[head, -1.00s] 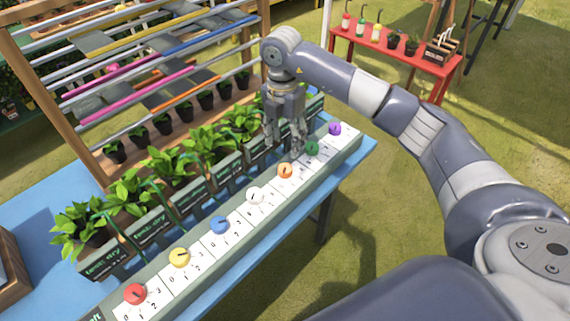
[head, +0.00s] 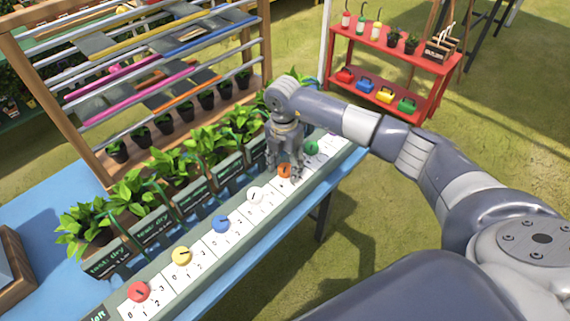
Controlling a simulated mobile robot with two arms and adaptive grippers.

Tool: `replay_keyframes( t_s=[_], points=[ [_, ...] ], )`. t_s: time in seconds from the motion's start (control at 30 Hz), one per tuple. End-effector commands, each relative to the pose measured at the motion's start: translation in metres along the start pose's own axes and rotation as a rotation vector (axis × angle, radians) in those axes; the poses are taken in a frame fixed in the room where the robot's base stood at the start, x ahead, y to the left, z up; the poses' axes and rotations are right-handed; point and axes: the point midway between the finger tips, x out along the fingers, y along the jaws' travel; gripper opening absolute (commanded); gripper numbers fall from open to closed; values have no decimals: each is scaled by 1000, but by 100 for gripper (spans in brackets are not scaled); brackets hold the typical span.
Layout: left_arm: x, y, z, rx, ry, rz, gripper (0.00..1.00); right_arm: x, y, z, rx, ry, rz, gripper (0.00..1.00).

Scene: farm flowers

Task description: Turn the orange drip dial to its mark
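The orange dial (head: 284,171) sits on the grey dial strip (head: 122,293) along the blue table's front edge, between the white dial (head: 255,195) and the green dial (head: 311,147). My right gripper (head: 287,176) points down at the orange dial, its fingers beside or over it. The fingers partly cover the dial, so its pointer and the contact are not clear. Whether the fingers are open or shut on it cannot be told. My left gripper is not in view.
Blue (head: 221,224), yellow (head: 181,256) and red (head: 138,292) dials continue to the lower left. Potted plants (head: 130,190) in labelled boxes stand right behind the strip. A slatted wooden rack (head: 90,150) rises behind them. A red shelf (head: 440,70) stands apart at the back right.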

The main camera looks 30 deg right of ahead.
Motion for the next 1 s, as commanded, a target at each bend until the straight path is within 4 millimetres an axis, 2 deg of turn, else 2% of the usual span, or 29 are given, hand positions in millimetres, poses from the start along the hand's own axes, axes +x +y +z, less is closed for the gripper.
replay_keyframes(
  t_s=[0.03, 0.13, 0.17, 0.57, 1.0],
  points=[
    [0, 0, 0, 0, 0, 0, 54, 0, 0, 0, 0, 0, 0, 34],
    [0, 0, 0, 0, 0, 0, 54, 0, 0, 0, 0, 0, 0, 11],
    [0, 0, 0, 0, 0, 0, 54, 0, 0, 0, 0, 0, 0, 10],
    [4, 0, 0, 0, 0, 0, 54, 0, 1, 0, -57, -2, 1, 10],
    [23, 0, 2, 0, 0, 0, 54, 1, 0, 0, -374, -10, 2, 10]
  ],
)
